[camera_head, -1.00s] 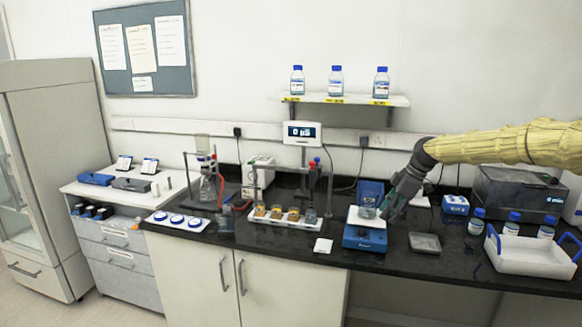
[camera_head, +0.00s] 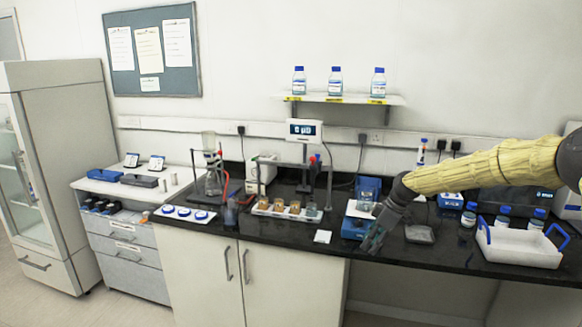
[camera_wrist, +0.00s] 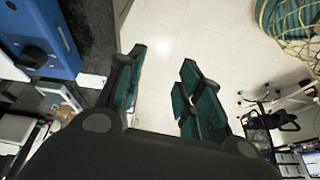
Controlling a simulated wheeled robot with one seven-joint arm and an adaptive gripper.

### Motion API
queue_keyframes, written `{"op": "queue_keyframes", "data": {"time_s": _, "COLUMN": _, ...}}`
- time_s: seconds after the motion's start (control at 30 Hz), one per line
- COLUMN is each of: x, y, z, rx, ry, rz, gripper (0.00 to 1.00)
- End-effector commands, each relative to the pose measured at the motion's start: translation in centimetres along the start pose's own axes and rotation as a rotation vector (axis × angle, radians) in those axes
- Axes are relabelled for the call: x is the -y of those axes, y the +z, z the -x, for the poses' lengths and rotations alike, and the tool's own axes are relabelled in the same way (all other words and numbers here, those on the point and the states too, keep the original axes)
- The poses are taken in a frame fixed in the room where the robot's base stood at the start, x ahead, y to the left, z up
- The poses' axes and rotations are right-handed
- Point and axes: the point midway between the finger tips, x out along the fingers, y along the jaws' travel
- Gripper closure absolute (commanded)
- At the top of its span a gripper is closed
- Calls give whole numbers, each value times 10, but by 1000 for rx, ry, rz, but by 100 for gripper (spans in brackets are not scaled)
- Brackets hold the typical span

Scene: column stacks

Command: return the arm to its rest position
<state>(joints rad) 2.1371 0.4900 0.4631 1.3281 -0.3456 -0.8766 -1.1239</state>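My arm, in a yellow sleeve, reaches in from the right in the head view. My gripper (camera_head: 373,241) points down at the bench's front edge, just in front of the blue balance (camera_head: 352,230). In the wrist view my gripper (camera_wrist: 160,88) has its two green-padded fingers apart, with only pale floor between them. It is open and holds nothing. A small glass beaker (camera_head: 365,205) stands on the balance's white pan, partly hidden by my gripper. A blue body, apparently the balance, also shows at the wrist view's upper left (camera_wrist: 48,35).
A white tray with blue handles (camera_head: 522,248) and several blue-capped bottles stand right of my gripper. A grey square plate (camera_head: 420,234) lies beside it. A rack of small jars (camera_head: 287,212) stands to the left. The floor in front of the bench is clear.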

Motion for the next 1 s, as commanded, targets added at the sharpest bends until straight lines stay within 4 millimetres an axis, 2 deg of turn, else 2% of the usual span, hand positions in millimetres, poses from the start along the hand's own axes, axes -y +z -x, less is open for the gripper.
{"op": "queue_keyframes", "data": {"time_s": 0.03, "x": 8, "y": 1, "z": -18, "rx": 5, "ry": -7, "rz": -15, "gripper": 64}}
{"op": "queue_keyframes", "data": {"time_s": 0.17, "x": 34, "y": 5, "z": -68, "rx": 12, "ry": -16, "rz": -80, "gripper": 64}}
{"op": "queue_keyframes", "data": {"time_s": 0.27, "x": 64, "y": 14, "z": -116, "rx": 21, "ry": -23, "rz": -153, "gripper": 64}}
{"op": "queue_keyframes", "data": {"time_s": 0.4, "x": 111, "y": 32, "z": -179, "rx": 37, "ry": -28, "rz": -266, "gripper": 64}}
{"op": "queue_keyframes", "data": {"time_s": 0.6, "x": 191, "y": 70, "z": -255, "rx": 69, "ry": -27, "rz": -438, "gripper": 64}}
{"op": "queue_keyframes", "data": {"time_s": 0.67, "x": 216, "y": 83, "z": -273, "rx": 80, "ry": -23, "rz": -494, "gripper": 64}}
{"op": "queue_keyframes", "data": {"time_s": 0.8, "x": 280, "y": 120, "z": -309, "rx": 114, "ry": -7, "rz": -626, "gripper": 64}}
{"op": "queue_keyframes", "data": {"time_s": 1.0, "x": 374, "y": 181, "z": -336, "rx": 170, "ry": 42, "rz": -821, "gripper": 64}}
